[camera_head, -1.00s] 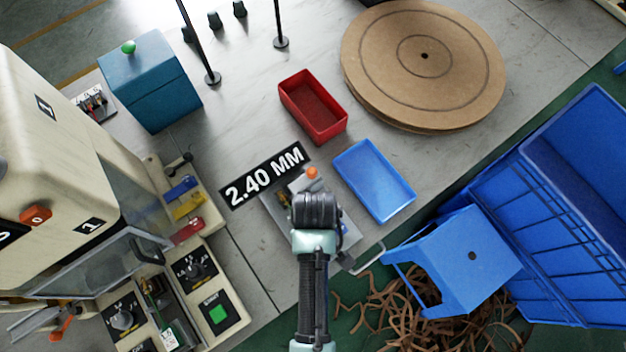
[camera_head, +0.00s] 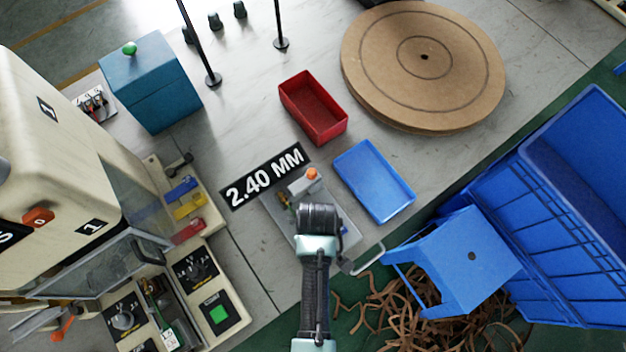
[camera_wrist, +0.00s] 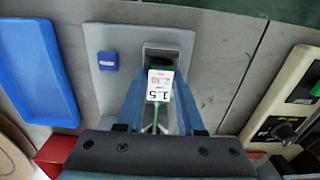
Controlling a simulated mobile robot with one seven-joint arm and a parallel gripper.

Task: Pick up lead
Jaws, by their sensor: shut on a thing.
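The lead shows in the wrist view as a green strand (camera_wrist: 155,122) with a white label (camera_wrist: 161,85) reading "1.5" and, in red, "2.40". It lies between the two blue-grey fingers of my gripper (camera_wrist: 160,92), which is shut on it. The lead's far end is hidden. In the head view my gripper (camera_head: 316,212) is over the grey fixture plate (camera_head: 345,222) beside the "2.40 MM" sign (camera_head: 264,176). My wrist hides the fingertips and the lead there.
An orange-topped block (camera_head: 311,174) stands on the plate just beyond my gripper. A blue tray (camera_head: 374,181) and red bin (camera_head: 312,107) lie farther off. The moulding machine (camera_head: 75,170) stands at left. A blue crate (camera_head: 570,200) is at right.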

